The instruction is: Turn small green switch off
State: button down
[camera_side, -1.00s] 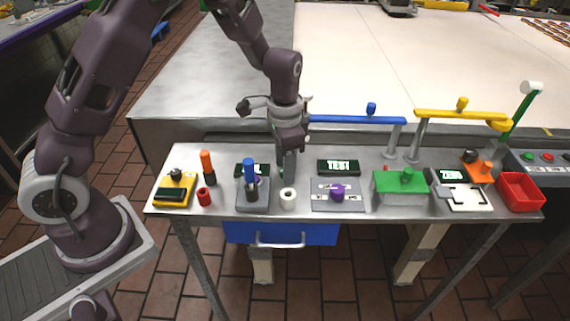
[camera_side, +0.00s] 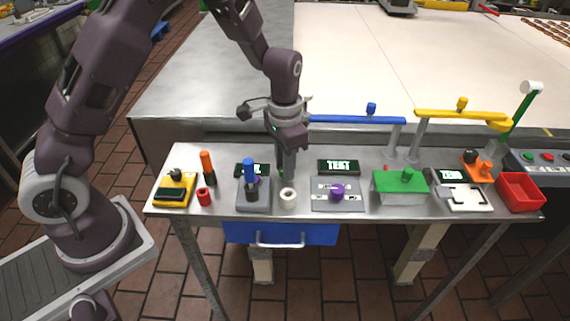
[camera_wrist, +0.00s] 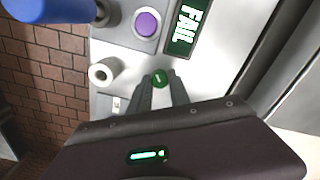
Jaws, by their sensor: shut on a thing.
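The small green switch (camera_wrist: 160,77) shows as a round green knob between my fingertips in the wrist view. My gripper (camera_wrist: 162,82) is shut on it, one dark finger on each side. In the side view my gripper (camera_side: 287,176) points down at the table, behind the white ring-shaped piece. The switch is mostly hidden by my fingers there. I cannot tell the switch's on or off position.
A white ring-shaped piece (camera_side: 288,198) stands close in front. A display reading FAIL (camera_wrist: 187,25) is nearby. A TEST display (camera_side: 338,167) and purple-knob plate (camera_side: 325,205) are to the right.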

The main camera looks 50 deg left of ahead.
jog(key=n, duration=0.5)
jog(key=shift+n, duration=2.4)
jog(key=c, duration=1.2)
grip_release()
